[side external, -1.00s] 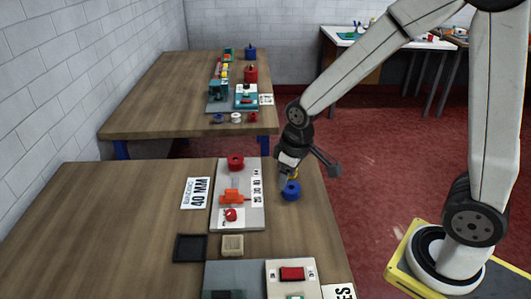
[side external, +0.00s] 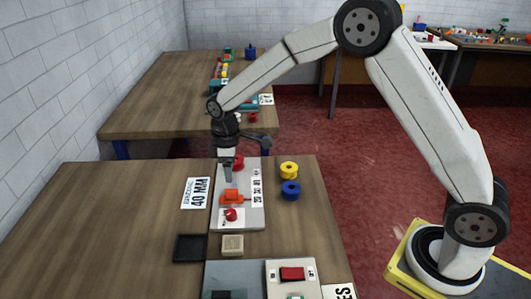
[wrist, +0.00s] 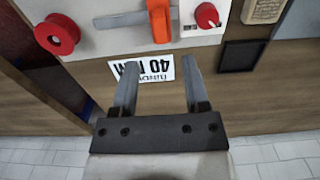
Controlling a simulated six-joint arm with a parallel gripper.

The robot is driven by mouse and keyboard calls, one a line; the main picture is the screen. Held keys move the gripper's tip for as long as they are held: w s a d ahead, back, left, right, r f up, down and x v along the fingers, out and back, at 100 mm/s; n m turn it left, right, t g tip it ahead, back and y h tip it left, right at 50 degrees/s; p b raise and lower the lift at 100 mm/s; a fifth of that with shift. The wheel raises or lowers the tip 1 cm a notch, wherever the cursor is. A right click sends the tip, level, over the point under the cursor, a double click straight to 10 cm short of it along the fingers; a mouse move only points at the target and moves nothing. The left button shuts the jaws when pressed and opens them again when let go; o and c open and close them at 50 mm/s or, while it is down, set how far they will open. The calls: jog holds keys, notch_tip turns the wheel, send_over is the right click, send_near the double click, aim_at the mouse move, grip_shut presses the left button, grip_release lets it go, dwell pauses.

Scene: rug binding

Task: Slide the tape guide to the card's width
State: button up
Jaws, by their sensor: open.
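The orange tape guide (side external: 232,196) sits on a light grey plate (side external: 252,219), between a red roll and a red knob (side external: 231,215). It also shows at the top of the wrist view (wrist: 159,22). A number strip (side external: 257,187) runs along the plate's right side.
The red roll (side external: 238,163) stands at the plate's far end. A yellow roll (side external: 289,169) and a blue roll (side external: 290,190) stand to the right. A black tray (side external: 190,248) and a beige block (side external: 232,245) lie nearer. A grey unit (side external: 233,275) is at the front. The table's left is clear.

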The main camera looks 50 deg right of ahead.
aim_at(231, 190)
jog(key=shift+f, duration=0.1)
jog(key=shift+f, duration=3.8)
grip_shut()
